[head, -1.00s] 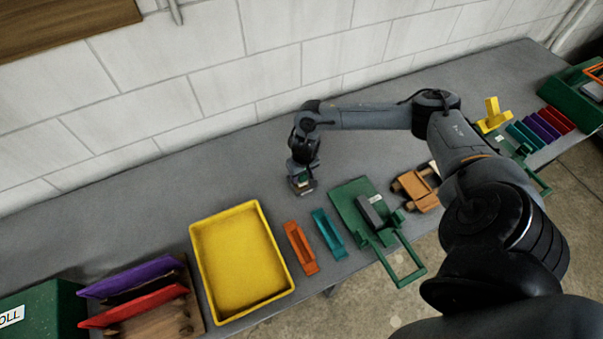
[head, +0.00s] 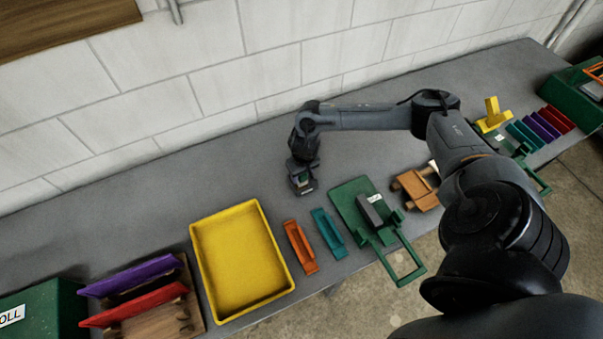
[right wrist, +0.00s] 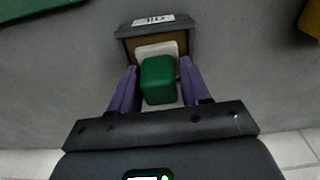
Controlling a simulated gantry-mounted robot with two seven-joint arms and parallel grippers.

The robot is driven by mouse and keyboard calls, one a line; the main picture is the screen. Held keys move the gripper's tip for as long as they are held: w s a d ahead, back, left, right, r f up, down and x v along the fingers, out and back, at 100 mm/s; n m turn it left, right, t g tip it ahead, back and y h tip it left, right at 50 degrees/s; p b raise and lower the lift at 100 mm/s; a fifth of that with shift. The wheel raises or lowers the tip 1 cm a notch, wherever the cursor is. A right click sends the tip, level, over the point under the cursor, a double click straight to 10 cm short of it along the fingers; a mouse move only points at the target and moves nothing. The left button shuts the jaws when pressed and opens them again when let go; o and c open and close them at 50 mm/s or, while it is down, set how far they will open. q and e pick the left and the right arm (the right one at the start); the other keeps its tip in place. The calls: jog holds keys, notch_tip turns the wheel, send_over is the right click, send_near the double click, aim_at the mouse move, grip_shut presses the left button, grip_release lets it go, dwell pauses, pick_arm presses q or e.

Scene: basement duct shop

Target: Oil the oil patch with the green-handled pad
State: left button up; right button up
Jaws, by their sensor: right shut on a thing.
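The green-handled pad's green block handle (right wrist: 158,80) sits between the two purple fingers of my right gripper (right wrist: 158,88), which is shut on it. A pale plate (right wrist: 160,50) shows under the handle. The pad is at a small dark grey box (right wrist: 143,30) with a brown inside and a white label; I cannot tell whether the pad rests in it or hangs just above. In the head view my right gripper (head: 302,177) points down at the bench, right of the yellow tray and near the wall. I cannot make out an oil patch. My left gripper is not in view.
On the bench (head: 400,95) stand a yellow tray (head: 197,268), orange (head: 300,247) and teal (head: 328,233) holders, a green board (head: 345,197) with a grey block, and a wooden piece (head: 412,190). A rack with purple and red panels (head: 135,275) is at left. Bench along the wall is clear.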

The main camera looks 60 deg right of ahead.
dwell(0.5)
jog(key=shift+p, duration=0.35)
dwell(0.5)
jog(key=shift+f, duration=0.15)
dwell(0.5)
notch_tip(320, 180, up, 3)
jog(key=p, duration=0.3)
jog(key=shift+f, duration=0.1)
notch_tip(320, 180, up, 4)
jog(key=p, duration=0.6)
jog(key=shift+r, duration=0.25)
